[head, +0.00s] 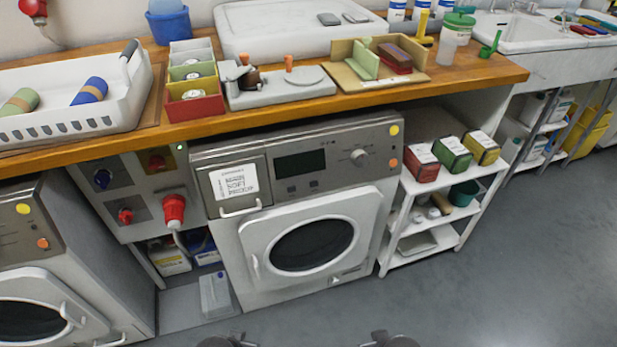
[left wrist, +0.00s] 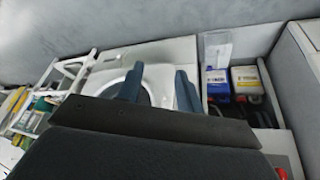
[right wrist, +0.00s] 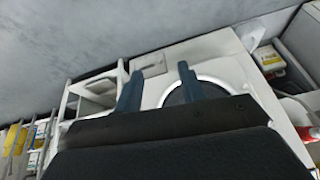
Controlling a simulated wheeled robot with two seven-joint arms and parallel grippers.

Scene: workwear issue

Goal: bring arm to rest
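My left gripper (left wrist: 160,88) shows in the left wrist view with its two blue-grey fingers apart and nothing between them. My right gripper (right wrist: 157,88) shows in the right wrist view, also with fingers apart and empty. Both hang in front of the washing machine (head: 310,240), whose round door is shut. In the head view only dark parts of my arms show at the bottom edge, and the fingers are hidden there.
A wooden counter (head: 330,103) runs above the machine, holding a white basket (head: 75,118), a green-and-tan holder (head: 365,72) and small coloured bins (head: 195,108). A white shelf (head: 430,222) with boxes stands right of the machine. Grey floor (head: 530,260) is clear at right.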

